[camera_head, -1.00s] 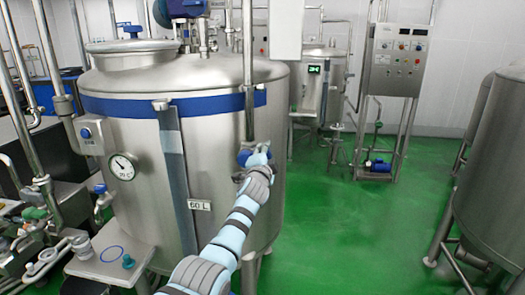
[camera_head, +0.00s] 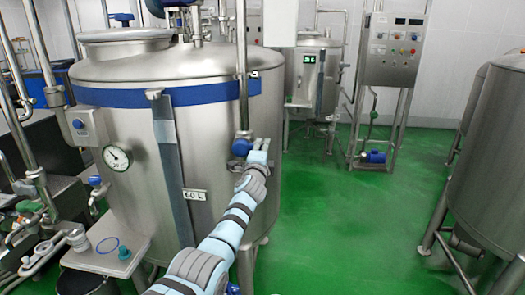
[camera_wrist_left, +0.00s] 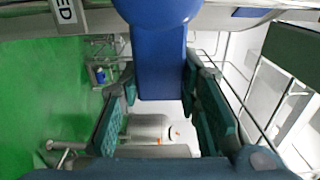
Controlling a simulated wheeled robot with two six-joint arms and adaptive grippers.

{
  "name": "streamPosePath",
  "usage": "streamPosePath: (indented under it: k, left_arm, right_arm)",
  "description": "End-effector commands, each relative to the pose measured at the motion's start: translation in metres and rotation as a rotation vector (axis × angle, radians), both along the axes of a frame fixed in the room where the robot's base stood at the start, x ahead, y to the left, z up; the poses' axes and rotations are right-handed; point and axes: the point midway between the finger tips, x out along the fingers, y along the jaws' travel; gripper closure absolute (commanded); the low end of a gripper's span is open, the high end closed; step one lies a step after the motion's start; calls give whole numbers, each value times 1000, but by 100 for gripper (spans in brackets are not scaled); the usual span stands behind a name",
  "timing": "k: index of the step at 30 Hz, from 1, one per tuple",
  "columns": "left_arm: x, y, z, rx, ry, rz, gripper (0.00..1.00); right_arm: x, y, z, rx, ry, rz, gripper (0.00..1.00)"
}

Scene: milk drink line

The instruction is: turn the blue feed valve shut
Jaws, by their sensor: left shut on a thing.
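The blue feed valve (camera_head: 242,147) sits at the lower end of a vertical steel pipe in front of the large steel tank (camera_head: 215,125). My left gripper (camera_head: 263,146) is at the right side of the valve, with my arm reaching up from below. In the left wrist view the blue valve handle (camera_wrist_left: 160,72) runs down between the two fingers of my left gripper (camera_wrist_left: 160,88), which is shut on it. A label ending in "ED" (camera_wrist_left: 66,11) shows at the top left there. My right gripper is not in view.
A control cabinet on a stand (camera_head: 393,50) is at the back. Another steel tank (camera_head: 490,150) stands at the right. The green floor (camera_head: 350,220) between them is clear.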

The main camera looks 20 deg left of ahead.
Motion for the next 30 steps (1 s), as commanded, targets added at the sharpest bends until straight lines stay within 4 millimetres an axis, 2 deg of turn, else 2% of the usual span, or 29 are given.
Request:
streamPosePath:
  k: [5,6,9,18,22,26,30]
  left_arm:
    - [0,2,1,6,0,3,100]
    - [0,2,1,6,1,3,63]
    - [0,1,0,4,1,2,48]
    - [0,-1,0,1,0,0,48]
    - [-6,-1,0,0,-3,7,48]
    - [-22,-5,-1,-1,-4,7,48]
    - [-53,-14,-2,-1,0,0,48]
  right_arm:
    - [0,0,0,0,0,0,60]
    - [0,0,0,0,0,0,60]
    - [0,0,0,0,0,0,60]
    - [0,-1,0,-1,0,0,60]
    - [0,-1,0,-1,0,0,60]
    - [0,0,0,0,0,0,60]
    - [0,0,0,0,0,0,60]
